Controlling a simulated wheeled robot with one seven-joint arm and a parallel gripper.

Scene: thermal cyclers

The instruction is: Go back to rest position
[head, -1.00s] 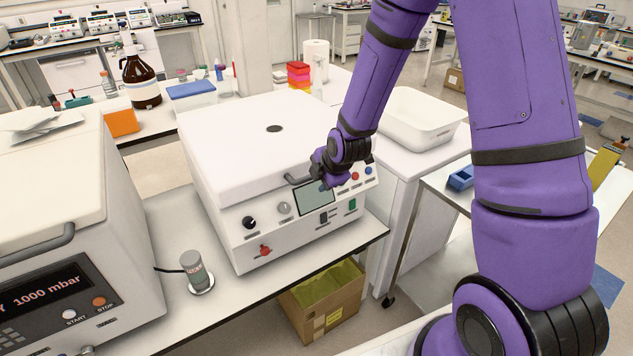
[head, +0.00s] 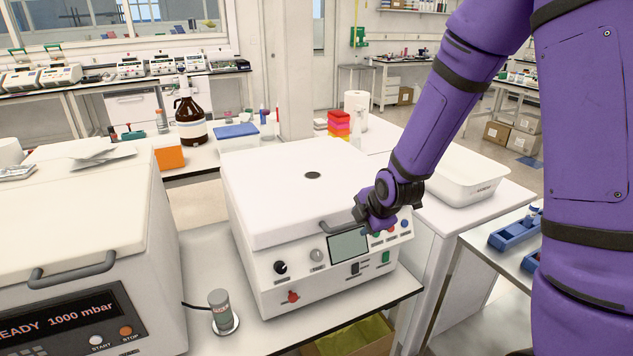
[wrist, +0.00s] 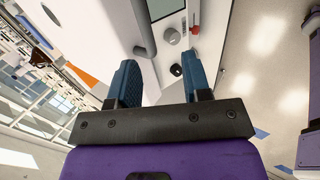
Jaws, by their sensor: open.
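My gripper (head: 378,218) is by the front right of a white lidded benchtop machine (head: 290,172), near its lid handle (head: 338,230) and screen (head: 349,244). In the head view its fingers are mostly hidden by the wrist, and I cannot tell whether they touch the machine. In the wrist view the two blue fingers (wrist: 163,72) stand apart with nothing between them. The lid handle (wrist: 140,30), a grey knob (wrist: 172,36) and a red switch (wrist: 195,30) show beyond them. The machine's lid is down.
A second machine (head: 90,220) reading 1000 mbar stands at left. A small grey-green cylinder (head: 220,312) is on the bench between them. A white tub (head: 465,176) is to the right, behind my arm. A cardboard box (head: 350,338) is below the bench. Open floor lies farther right.

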